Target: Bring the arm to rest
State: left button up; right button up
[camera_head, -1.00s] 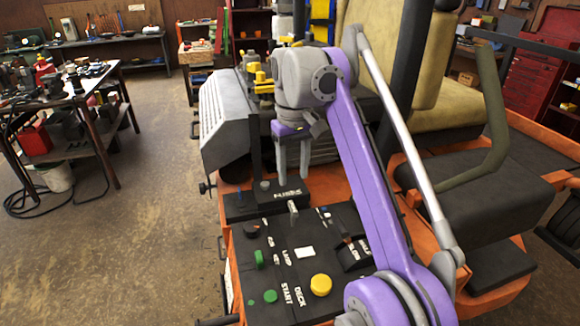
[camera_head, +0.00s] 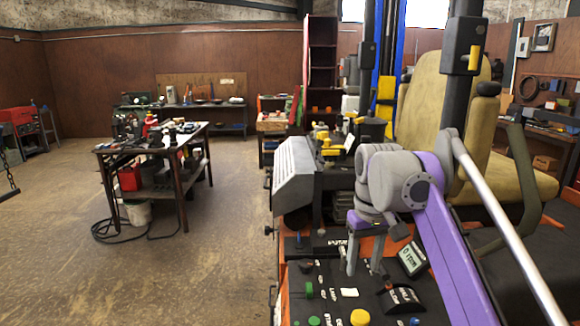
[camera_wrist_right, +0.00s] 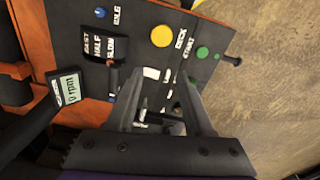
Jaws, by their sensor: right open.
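My right arm, purple and grey, reaches over the black control panel (camera_head: 330,298) of the orange machine. My right gripper (camera_head: 364,268) points down over the panel's back part in the head view. Its two grey fingers are apart with nothing visibly held. In the right wrist view the open fingers (camera_wrist_right: 160,88) stand over the panel, with a small lever (camera_wrist_right: 143,112) showing between them. From these views I cannot tell how far the tips are above the panel. My left gripper is not in view.
The panel carries a yellow button (camera_head: 360,317), a green knob (camera_head: 309,290) and a small display (camera_head: 412,258). A tan seat (camera_head: 437,120) and a dark post (camera_head: 463,80) stand close to my arm. A cluttered workbench (camera_head: 150,150) is at left. The floor between is clear.

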jog(key=s+d+f+m+t, duration=0.1)
jog(key=s+f+t, duration=0.1)
jog(key=s+f, duration=0.9)
jog(key=s+d+f+m+t, duration=0.1)
jog(key=s+f+t, duration=0.2)
jog(key=s+f, duration=0.8)
notch_tip(320, 180, down, 5)
jog(key=shift+s+d+f, duration=0.1)
jog(key=shift+s+d, duration=0.15)
jog(key=shift+d, duration=0.05)
dwell(0.4)
